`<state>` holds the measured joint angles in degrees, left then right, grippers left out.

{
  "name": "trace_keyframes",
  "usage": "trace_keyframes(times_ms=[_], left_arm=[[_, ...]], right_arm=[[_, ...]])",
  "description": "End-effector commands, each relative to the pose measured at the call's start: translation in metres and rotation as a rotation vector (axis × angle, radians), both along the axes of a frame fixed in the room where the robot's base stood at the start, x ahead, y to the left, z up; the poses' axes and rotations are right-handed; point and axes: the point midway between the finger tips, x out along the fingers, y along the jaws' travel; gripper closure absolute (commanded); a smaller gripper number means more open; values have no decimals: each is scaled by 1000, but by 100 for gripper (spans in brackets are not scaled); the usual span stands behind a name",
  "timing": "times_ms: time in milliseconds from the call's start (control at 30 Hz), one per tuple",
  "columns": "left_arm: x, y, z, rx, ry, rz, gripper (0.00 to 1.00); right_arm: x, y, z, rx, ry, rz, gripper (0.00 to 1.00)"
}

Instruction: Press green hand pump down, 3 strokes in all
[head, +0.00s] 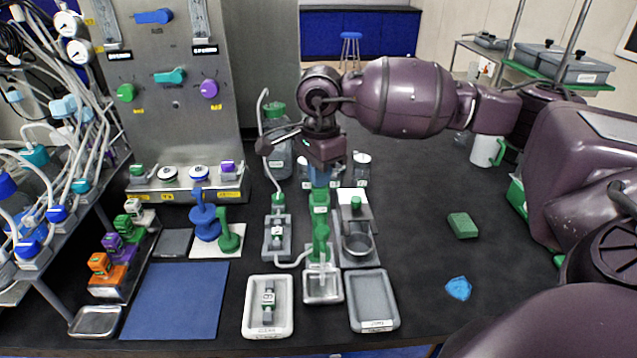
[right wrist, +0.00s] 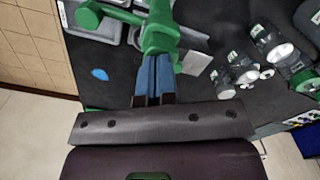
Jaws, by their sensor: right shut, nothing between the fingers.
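The green hand pump (head: 319,203) stands on the bench at the middle of the head view, behind a small metal tray. In the right wrist view its green top (right wrist: 160,32) lies just beyond my fingertips. My right gripper (head: 320,182) points down right over the pump. Its blue fingers are closed together with nothing between them, and they also show in the right wrist view (right wrist: 152,72). The tips are at or very close to the pump's top; I cannot tell whether they touch. The gripper hides part of the pump's top. My left gripper is not in view.
A white-rimmed tray (head: 248,320) and a grey tray (head: 374,325) stand in front. A clear cup stand (head: 358,250) is close on the right. Glass bottles (head: 361,168) stand behind. A green block (head: 462,225) and a blue piece (head: 458,288) lie on the otherwise clear right side.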

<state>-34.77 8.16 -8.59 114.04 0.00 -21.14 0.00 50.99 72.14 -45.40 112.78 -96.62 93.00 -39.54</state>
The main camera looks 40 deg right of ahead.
Motion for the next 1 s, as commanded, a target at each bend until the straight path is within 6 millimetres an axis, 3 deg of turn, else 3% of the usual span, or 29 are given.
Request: trace_keyframes(times_ms=[500, 1000], left_arm=[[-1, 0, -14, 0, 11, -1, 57], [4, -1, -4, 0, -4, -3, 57]], right_arm=[[0, 0, -19, -1, 4, 0, 100], [0, 0, -4, 0, 1, 0, 100]])
